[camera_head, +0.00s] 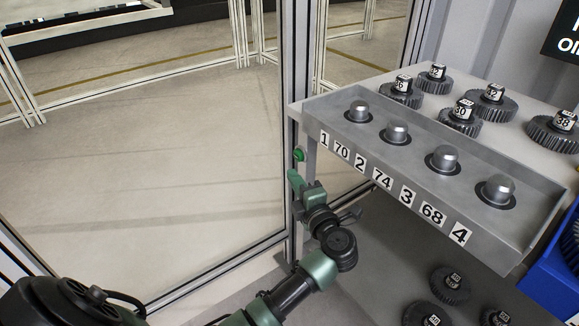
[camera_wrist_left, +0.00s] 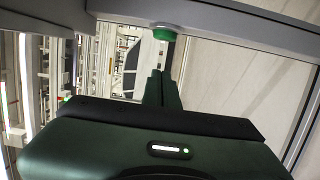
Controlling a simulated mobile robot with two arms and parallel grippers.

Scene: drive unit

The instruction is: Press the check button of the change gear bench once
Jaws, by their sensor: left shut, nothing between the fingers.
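The check button (camera_head: 299,154) is a small green button at the left end of the change gear bench (camera_head: 457,205), below its front left corner. In the left wrist view the green button (camera_wrist_left: 164,34) hangs under a grey edge of the bench. My left gripper (camera_head: 293,175) is shut and empty, just below the button in the head view. In the left wrist view my shut fingers (camera_wrist_left: 160,76) point at the button, with a small gap seeming to remain. I cannot tell the exact distance. My right gripper is not in view.
The bench tray holds several pegs (camera_head: 396,131) with number labels (camera_head: 382,179) along its front. Dark numbered gears (camera_head: 460,118) stand behind it, more gears (camera_head: 450,285) lie below. A blue bin (camera_head: 550,285) is at the right. A framed fence post (camera_head: 300,70) stands left of the bench.

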